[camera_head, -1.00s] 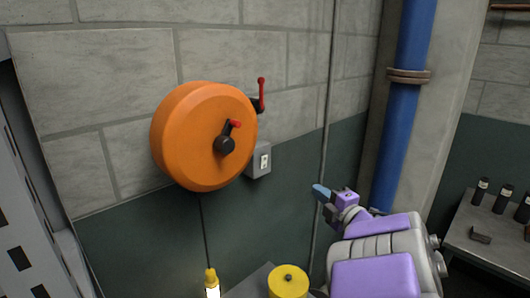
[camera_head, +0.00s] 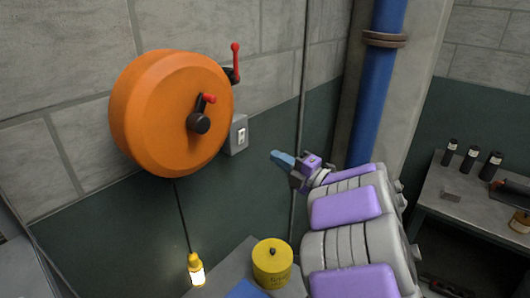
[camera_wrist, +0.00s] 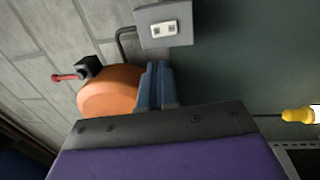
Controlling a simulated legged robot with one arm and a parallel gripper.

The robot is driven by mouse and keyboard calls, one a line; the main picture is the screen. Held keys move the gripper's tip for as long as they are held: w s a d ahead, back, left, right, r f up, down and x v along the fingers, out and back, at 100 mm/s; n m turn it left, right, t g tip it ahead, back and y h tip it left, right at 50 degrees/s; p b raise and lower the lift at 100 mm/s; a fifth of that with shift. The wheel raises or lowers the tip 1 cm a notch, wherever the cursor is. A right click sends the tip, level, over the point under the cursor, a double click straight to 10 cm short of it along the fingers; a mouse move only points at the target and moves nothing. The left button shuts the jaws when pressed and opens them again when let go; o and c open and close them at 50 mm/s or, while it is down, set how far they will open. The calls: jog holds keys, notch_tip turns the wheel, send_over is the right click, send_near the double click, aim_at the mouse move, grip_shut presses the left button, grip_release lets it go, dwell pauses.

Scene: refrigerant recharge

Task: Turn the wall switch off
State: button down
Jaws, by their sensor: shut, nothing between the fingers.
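The wall switch is a small grey box (camera_head: 233,133) with a light rocker plate (camera_head: 241,136), on the wall just right of the orange reel. In the wrist view the switch box (camera_wrist: 146,17) is at the top, with its pale plate (camera_wrist: 164,31) facing down in the picture. My gripper (camera_head: 275,156) is right of the switch and a little lower in the head view, apart from it. In the wrist view its blue fingers (camera_wrist: 156,72) are together and empty, pointing up toward the switch. Whether the rocker is on or off is too small to tell.
A big orange reel (camera_head: 155,115) with a red-tipped crank is left of the switch. A red lever (camera_head: 236,62) stands above it. A lit yellow lamp (camera_head: 195,268) hangs below. A yellow canister (camera_head: 272,262) and a blue pipe (camera_head: 380,90) are nearby.

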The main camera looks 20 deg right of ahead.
jog(key=b, duration=0.1)
send_near(241, 134)
jog(key=x, duration=0.3)
jog(key=b+x, duration=0.1)
jog(key=x, duration=0.3)
jog(key=shift+s+a+f, duration=0.1)
jog(key=shift+a+f, duration=0.15)
jog(key=shift+a, duration=0.05)
jog(key=shift+w+d, duration=0.25)
jog(key=shift+d, duration=0.55)
jog(key=shift+a+r+p, duration=0.3)
jog(key=shift+a+p, duration=0.15)
jog(key=shift+p, duration=0.1)
jog(key=shift+a+r+g+h+p, duration=0.1)
jog(key=shift+r+g+h+p, duration=0.25)
jog(key=shift+p, duration=0.45)
jog(key=shift+f, duration=0.2)
